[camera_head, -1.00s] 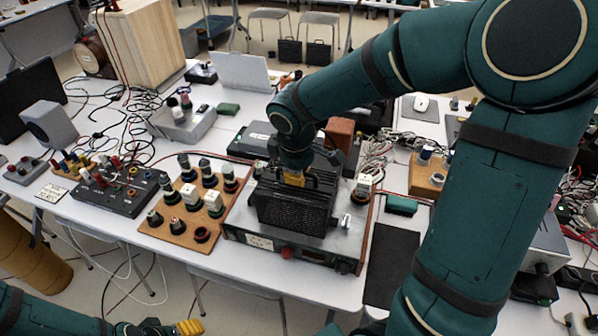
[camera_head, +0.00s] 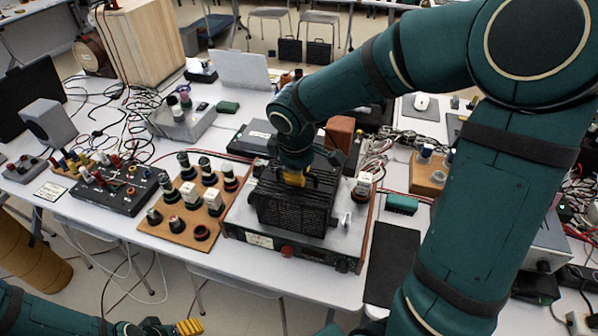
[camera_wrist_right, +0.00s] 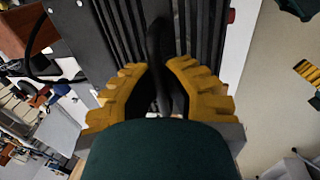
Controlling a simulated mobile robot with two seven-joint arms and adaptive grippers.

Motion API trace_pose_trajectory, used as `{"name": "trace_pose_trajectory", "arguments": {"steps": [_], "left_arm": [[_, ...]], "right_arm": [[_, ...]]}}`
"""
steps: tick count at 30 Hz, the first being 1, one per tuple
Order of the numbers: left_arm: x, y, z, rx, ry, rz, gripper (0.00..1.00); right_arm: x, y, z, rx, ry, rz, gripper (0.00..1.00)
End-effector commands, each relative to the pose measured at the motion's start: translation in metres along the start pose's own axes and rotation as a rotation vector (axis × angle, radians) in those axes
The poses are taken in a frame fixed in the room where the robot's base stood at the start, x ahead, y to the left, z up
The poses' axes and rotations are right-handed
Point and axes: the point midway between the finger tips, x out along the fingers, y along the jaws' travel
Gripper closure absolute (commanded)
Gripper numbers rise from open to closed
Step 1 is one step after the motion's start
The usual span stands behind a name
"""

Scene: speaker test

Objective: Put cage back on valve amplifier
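The black slatted cage (camera_head: 292,212) is upright over the top of the valve amplifier (camera_head: 345,238) in the head view. Whether its lower edge touches the amplifier top cannot be told. My right gripper (camera_head: 293,178) comes down on the cage from above. In the right wrist view its yellow fingers (camera_wrist_right: 160,80) close around the cage's black handle (camera_wrist_right: 160,45), with the slats (camera_wrist_right: 112,25) behind. The arm and wrist hide part of the cage's top and back. My left gripper (camera_head: 188,327) is low at the bottom left, away from the table; its finger opening is unclear.
A wooden board (camera_head: 180,234) with several valves stands close left of the amplifier. A dark mat (camera_head: 392,262) lies to its right, with a green box (camera_head: 401,204) behind. A black box with knobs (camera_head: 117,190) and cables fill the left of the table.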

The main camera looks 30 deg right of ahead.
Motion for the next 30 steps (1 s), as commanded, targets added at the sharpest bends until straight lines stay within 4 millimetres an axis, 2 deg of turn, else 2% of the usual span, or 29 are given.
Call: {"name": "trace_pose_trajectory", "arguments": {"steps": [12,15,25,30], "left_arm": [[0.004,-0.002,0.000,0.000,0.000,0.000,0.36],[0.004,-0.001,0.000,0.000,0.000,0.000,0.36],[0.004,-0.001,0.000,0.000,0.000,0.000,0.36],[0.004,-0.001,0.000,0.000,0.000,0.000,0.36]], "right_arm": [[0.005,-0.001,0.000,0.000,0.001,0.001,1.00],[0.004,-0.001,0.000,0.000,0.001,0.001,0.62],[0.003,-0.001,0.000,0.000,0.000,0.000,0.61],[-0.013,0.000,-0.001,0.001,0.003,0.003,0.61]]}}
